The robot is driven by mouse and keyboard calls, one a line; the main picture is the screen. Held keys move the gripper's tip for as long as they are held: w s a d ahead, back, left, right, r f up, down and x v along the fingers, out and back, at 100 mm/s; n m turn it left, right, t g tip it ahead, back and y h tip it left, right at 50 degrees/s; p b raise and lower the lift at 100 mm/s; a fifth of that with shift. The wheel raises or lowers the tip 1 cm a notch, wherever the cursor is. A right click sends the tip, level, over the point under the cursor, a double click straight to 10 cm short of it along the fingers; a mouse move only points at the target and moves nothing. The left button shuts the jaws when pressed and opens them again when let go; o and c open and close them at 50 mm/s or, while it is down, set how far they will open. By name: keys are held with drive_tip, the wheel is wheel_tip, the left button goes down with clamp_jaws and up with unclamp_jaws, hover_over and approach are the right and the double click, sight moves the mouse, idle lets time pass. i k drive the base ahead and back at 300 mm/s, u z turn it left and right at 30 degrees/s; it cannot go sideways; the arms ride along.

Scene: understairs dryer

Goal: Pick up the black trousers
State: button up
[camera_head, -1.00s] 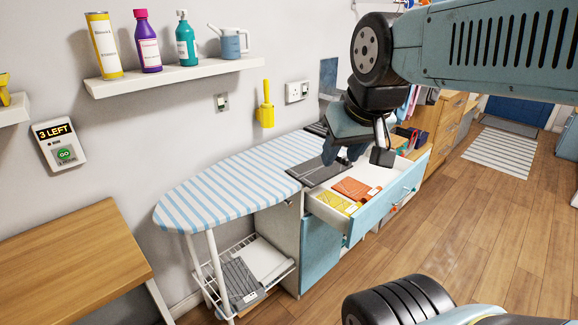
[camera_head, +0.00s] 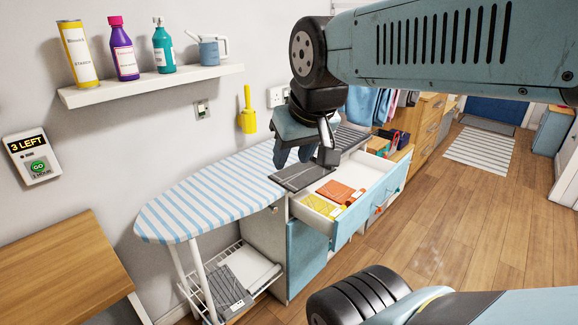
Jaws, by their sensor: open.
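The gripper hides part of the surface behind. I cannot tell whether the fingers touch the cloth.
The open drawer (camera_head: 362,208) holds an orange folded item (camera_head: 336,192) and a yellow one (camera_head: 322,207). A wire rack (camera_head: 240,290) under the board holds grey and white items. A shelf (camera_head: 150,84) with bottles is on the wall. Open wooden floor lies right.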

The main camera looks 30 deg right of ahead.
sight(295, 178)
drive_tip(key=i, duration=0.9)
drive_tip(key=z, duration=0.05)
